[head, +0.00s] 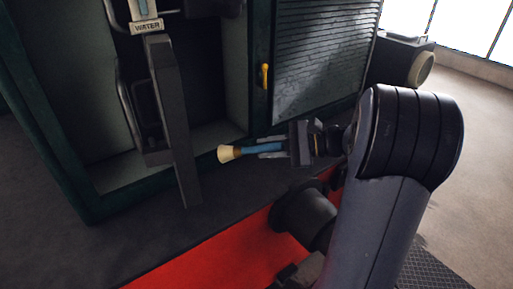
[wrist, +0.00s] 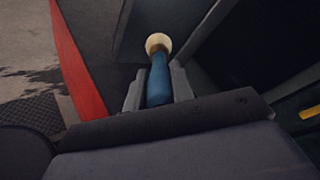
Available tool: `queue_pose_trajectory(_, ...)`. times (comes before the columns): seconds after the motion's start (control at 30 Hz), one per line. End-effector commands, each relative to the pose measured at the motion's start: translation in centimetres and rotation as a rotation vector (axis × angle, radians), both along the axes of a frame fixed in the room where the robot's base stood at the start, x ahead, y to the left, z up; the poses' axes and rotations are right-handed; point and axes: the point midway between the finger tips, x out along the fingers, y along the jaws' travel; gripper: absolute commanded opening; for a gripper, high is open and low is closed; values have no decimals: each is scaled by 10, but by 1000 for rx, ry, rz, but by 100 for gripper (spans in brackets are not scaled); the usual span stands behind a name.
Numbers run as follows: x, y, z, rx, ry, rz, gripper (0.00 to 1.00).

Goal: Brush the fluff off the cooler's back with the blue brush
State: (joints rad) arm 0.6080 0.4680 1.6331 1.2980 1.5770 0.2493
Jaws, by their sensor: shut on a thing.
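My gripper (head: 270,148) is shut on the blue brush (head: 258,148), which points left in the head view with its cream bristle head (head: 228,153) foremost. The bristles touch nothing that I can make out. In the wrist view the brush (wrist: 159,80) lies between the two fingers (wrist: 156,92), bristles pointing away. A louvred panel (head: 318,60), perhaps the cooler's back, is above and right of the gripper in the head view. Greyish patches show on its slats; I cannot tell whether they are fluff.
A dark green cabinet (head: 65,150) stands open at left. A long dark part (head: 172,110) with a WATER label (head: 146,27) hangs before it. A yellow handle (head: 265,76) is beside the louvres. A red strip (head: 205,252) crosses the floor. Open floor (head: 480,130) is at right.

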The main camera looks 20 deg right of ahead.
Motion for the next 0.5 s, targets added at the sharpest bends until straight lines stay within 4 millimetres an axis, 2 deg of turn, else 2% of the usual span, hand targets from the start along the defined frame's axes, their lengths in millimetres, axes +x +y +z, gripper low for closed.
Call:
queue_pose_trajectory(0.33, 0, -2, 0, 0, 0, 0, 0)
queue_pose_trajectory(0.5, 1, -13, 1, -1, 0, -2, 0)
